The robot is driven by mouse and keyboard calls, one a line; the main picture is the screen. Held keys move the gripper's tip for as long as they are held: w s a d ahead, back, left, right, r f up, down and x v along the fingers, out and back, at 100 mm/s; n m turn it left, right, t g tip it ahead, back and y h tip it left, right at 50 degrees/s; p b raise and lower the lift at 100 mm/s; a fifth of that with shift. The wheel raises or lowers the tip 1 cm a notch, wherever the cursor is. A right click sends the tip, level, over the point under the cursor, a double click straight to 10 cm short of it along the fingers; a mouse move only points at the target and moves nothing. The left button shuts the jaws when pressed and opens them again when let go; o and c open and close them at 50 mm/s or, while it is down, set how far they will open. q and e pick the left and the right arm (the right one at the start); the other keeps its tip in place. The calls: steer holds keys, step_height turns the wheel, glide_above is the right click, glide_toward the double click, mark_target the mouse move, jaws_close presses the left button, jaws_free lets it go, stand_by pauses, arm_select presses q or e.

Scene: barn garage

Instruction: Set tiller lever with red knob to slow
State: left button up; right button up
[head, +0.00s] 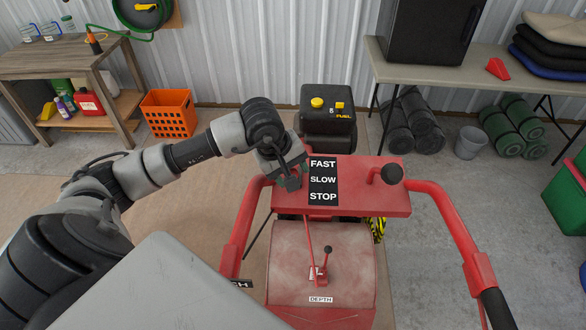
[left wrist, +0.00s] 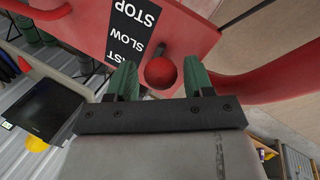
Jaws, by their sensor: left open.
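The red tiller's control panel (head: 365,200) has a black label plate (head: 323,180) reading FAST, SLOW, STOP from far to near. In the left wrist view the red knob (left wrist: 161,73) on its short lever is beside the label plate (left wrist: 130,35), near the FAST and SLOW end. I cannot tell exactly which word it lines up with. My left gripper (head: 291,182) is open at the panel's left side. Its green-padded fingers (left wrist: 158,80) are on either side of the knob, with gaps visible. The head view hides the knob behind the gripper. My right gripper is out of view.
The left handlebar (head: 243,225) runs close to my gripper. The black fuel tank (head: 328,115) is behind the panel. An orange crate (head: 168,115) sits on the floor.

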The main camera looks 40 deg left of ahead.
arm_select(q)
steer(key=shift+x, duration=0.8)
steer(key=shift+s, duration=0.1)
steer(key=shift+c, duration=0.6)
jaws_close()
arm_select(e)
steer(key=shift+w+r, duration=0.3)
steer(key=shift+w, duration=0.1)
